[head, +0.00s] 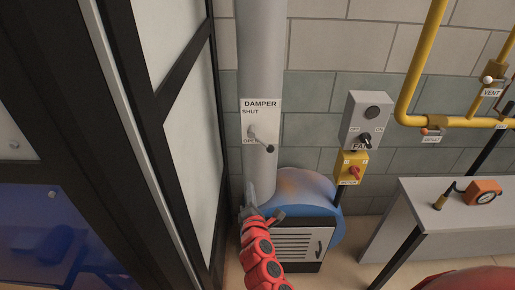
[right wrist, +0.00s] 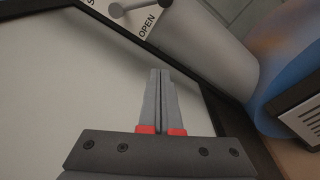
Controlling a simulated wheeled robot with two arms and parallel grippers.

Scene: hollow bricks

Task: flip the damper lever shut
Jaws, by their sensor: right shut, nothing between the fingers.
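The damper lever (head: 261,140) is a small grey handle with a dark knob. It sits on a white plate (head: 261,106) marked DAMPER, SHUT at the top and OPEN below, on a grey vertical duct. The lever slants down and right, its knob beside the OPEN mark. Part of the lever (right wrist: 134,7) shows at the top edge of the right wrist view. My right gripper (head: 249,187) is below the plate, apart from the lever. Its fingers (right wrist: 160,76) are shut and empty. My left gripper is not in view.
A blue rounded unit with a grille (head: 296,242) is at the duct's foot. A grey fan box (head: 365,118) and a yellow switch box (head: 351,167) are on the wall to the right. A table (head: 440,215) stands farther right.

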